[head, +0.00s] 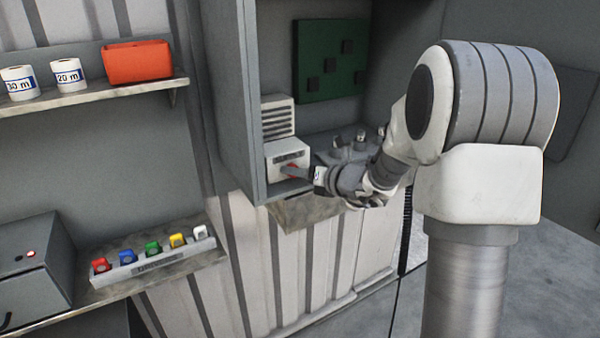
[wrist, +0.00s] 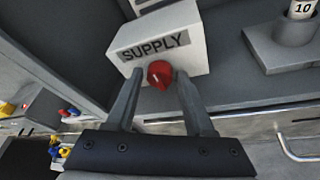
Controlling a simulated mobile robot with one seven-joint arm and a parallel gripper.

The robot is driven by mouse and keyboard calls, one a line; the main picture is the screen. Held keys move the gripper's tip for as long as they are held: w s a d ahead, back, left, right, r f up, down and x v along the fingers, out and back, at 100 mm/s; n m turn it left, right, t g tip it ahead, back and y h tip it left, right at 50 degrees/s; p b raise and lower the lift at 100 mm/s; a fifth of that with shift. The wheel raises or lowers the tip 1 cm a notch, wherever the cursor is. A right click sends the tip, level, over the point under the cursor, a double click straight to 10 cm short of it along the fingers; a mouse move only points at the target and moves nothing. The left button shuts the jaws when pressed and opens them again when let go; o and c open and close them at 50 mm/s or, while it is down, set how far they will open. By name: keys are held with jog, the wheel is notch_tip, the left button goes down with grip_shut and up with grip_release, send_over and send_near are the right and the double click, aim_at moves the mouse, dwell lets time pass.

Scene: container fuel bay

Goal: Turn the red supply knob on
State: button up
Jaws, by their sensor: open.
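The red supply knob (wrist: 160,74) is on the front of a white box (wrist: 190,32) labelled SUPPLY. Its white pointer line shows, but I cannot tell which setting it marks. My gripper (wrist: 157,82) is open, with one finger on either side of the knob in the wrist view. I cannot tell whether the fingers touch it.
The grey cabinet wall (head: 232,100) stands left of the box. A vented unit (head: 278,116) is behind it, and a green board (head: 330,60) hangs at the back. A shelf at left holds a labelled rack (head: 155,262) of several coloured pieces.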

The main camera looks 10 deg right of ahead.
jog(key=v, duration=1.7)
jog(key=shift+s, duration=0.2)
jog(key=shift+d, duration=0.1)
